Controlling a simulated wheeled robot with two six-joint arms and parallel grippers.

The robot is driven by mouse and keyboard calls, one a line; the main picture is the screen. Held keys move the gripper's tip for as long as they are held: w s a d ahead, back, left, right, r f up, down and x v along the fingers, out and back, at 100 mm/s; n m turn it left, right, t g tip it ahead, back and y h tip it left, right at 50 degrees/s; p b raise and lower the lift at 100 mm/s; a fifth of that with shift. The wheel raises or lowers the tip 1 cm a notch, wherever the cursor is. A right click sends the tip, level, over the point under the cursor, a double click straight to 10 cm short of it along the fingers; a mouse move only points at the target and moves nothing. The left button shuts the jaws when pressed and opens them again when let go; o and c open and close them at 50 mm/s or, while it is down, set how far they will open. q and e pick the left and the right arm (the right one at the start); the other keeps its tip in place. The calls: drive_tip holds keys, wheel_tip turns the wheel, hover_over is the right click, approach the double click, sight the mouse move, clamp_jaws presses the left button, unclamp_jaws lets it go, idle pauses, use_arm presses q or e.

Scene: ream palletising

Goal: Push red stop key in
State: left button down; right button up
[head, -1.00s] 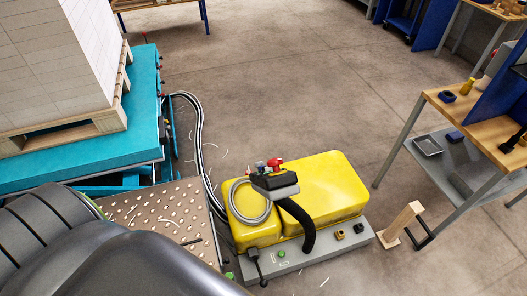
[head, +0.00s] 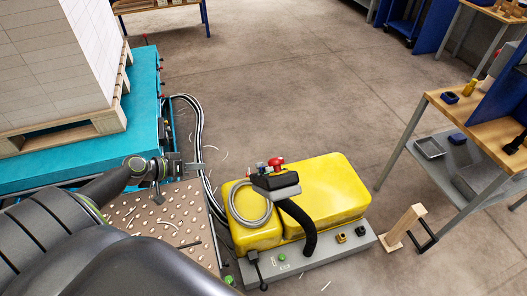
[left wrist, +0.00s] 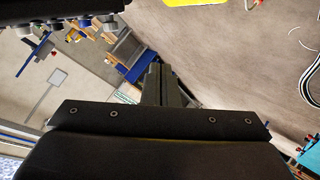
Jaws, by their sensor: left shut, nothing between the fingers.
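The red stop key (head: 276,163) is a red knob on top of the dark control box (head: 276,183), which stands on the yellow machine (head: 325,190). My left gripper (head: 200,168) is shut and empty, left of the control box and apart from it, above the far edge of the perforated plate. In the left wrist view its closed fingers (left wrist: 163,88) point out over the floor, with nothing between them. A dark box edge with several knobs shows at that view's top left; I cannot tell which is the key. My right gripper is not in view.
A coiled grey cable (head: 243,204) hangs at the box's left. A teal platform (head: 142,120) with a loaded wooden pallet stands at the left. Hoses (head: 196,125) run between platform and machine. A workbench (head: 470,110) stands right. Open floor lies beyond the machine.

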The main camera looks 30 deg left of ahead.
sight(276, 163)
use_arm(q)
drive_tip(key=d+r+m+h, duration=0.1)
drive_tip(key=d+r+h, duration=0.3)
drive_tip(key=r, duration=0.6)
drive_tip(key=d+r+m+g+h, duration=0.1)
drive_tip(key=d+r+h, duration=0.3)
drive_tip(key=d+r, duration=0.4)
wheel_tip(276, 163, up, 2)
drive_tip(key=shift+r+m+b, duration=0.15)
drive_tip(key=shift+m+b, duration=0.25)
drive_tip(key=shift+m, duration=0.4)
drive_tip(key=shift+w+d+f+p, duration=0.4)
drive_tip(key=shift+w+d+f, duration=0.3)
drive_tip(key=shift+d, duration=1)
drive_tip(key=shift+w+d+f+p, duration=0.4)
drive_tip(key=shift+w+d+f, duration=0.25)
drive_tip(key=shift+d, duration=1)
drive_tip(key=shift+w+d+f+p, duration=0.4)
drive_tip(key=shift+w+d+f, duration=0.3)
drive_tip(key=shift+d, duration=1)
drive_tip(key=shift+s+f, duration=0.1)
